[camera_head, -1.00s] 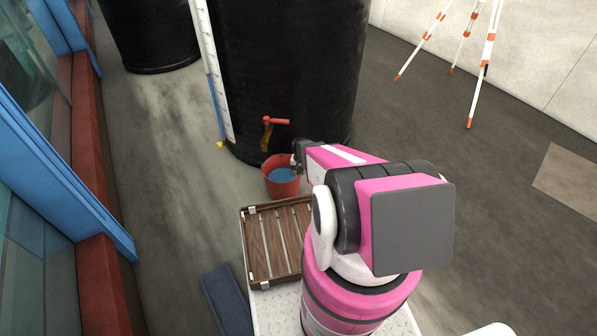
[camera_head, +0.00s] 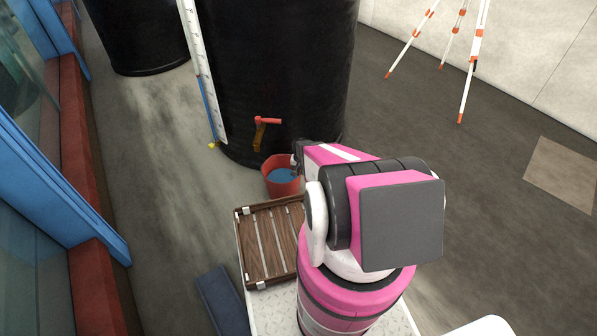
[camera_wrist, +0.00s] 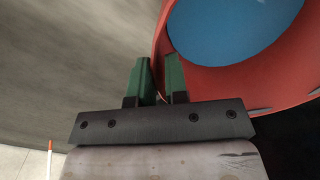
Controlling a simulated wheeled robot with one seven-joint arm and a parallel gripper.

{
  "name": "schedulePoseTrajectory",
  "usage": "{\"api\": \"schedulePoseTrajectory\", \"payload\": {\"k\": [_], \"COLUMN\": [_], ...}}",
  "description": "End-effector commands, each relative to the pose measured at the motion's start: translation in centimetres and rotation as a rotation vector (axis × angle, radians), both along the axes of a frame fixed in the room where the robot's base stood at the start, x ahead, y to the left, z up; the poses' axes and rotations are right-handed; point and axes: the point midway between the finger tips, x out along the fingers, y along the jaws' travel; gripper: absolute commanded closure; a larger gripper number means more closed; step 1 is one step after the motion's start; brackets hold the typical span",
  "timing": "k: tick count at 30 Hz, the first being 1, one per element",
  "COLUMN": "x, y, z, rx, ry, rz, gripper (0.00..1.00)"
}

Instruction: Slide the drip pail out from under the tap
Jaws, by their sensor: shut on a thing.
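The drip pail (camera_head: 284,188) is a red bucket with blue water in it, upright on the floor at the foot of a large black tank. In the wrist view the pail (camera_wrist: 236,80) fills the upper right. My gripper (camera_wrist: 157,78) is shut on the pail's rim, with one green finger outside the wall and one inside. In the head view my gripper (camera_head: 297,160) is small and partly hidden by my arm at the pail's right side. The tap (camera_head: 260,135), brass with a red handle, is on the tank just above and left of the pail.
The black tank (camera_head: 275,70) stands close behind the pail, with a white measuring staff (camera_head: 203,70) against its left side. A slatted wooden tray (camera_head: 268,240) is in front. A tripod (camera_head: 470,60) stands at the back right. The floor to the right is mostly clear.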

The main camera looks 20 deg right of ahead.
Motion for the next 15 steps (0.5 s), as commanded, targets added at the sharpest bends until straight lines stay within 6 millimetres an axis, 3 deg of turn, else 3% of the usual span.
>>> {"api": "schedulePoseTrajectory", "payload": {"k": [15], "x": [-0.9], "y": [-1.9], "z": [0.0], "rx": [-0.003], "ry": [0.003], "rz": [0.001], "gripper": [1.0]}}
